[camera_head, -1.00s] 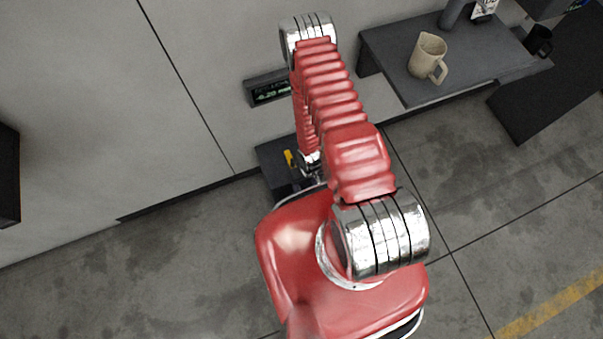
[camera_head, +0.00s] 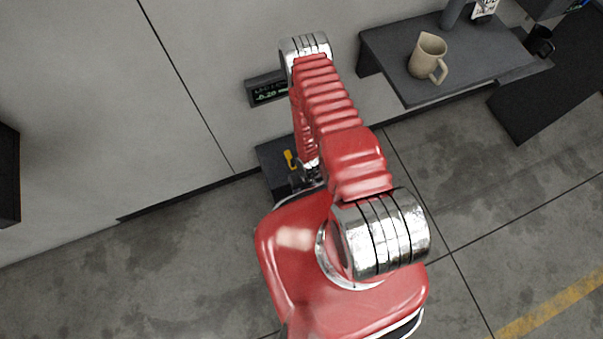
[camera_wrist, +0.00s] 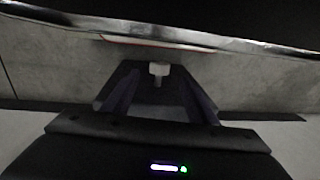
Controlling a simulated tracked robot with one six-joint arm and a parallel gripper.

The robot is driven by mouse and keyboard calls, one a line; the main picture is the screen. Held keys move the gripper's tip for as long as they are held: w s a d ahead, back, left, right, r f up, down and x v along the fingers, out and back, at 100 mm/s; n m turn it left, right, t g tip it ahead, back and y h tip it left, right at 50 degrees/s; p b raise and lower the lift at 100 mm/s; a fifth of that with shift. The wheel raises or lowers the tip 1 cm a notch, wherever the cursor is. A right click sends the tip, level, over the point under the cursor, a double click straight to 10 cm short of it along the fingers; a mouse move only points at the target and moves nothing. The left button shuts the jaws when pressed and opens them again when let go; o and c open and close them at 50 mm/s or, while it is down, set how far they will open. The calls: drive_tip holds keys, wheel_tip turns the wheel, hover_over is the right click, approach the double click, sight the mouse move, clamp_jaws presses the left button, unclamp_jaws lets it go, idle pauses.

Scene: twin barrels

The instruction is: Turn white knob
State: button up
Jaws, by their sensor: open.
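The white knob (camera_wrist: 158,70) shows small and pale in the wrist view, just above the middle, against a dark mount. My gripper (camera_wrist: 158,78) appears as two dark, purplish fingers on either side of it, spread apart with nothing held between them. Whether a finger touches the knob I cannot tell. In the head view my arm bends down to a dark box (camera_head: 270,158) low by the wall, where a yellow part shows. The knob is hidden there.
A dark display with green text (camera_head: 268,90) is on the wall above the box. A dark shelf (camera_head: 385,62) to the right holds a beige jug (camera_head: 428,57). A dark block (camera_head: 8,172) is at the left edge. The grey floor (camera_head: 130,275) is bare at lower left.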

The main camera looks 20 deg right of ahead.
sight(302, 195)
drive_tip(key=shift+a+f, duration=0.2)
drive_tip(key=shift+f, duration=2)
drive_tip(key=shift+a+f, duration=0.15)
drive_tip(key=shift+f, duration=2.05)
drive_tip(key=shift+c, duration=0.7)
drive_tip(key=c, duration=0.9)
drive_tip(key=shift+o, duration=0.2)
drive_tip(key=shift+a, duration=0.15)
drive_tip(key=shift+c, duration=0.4)
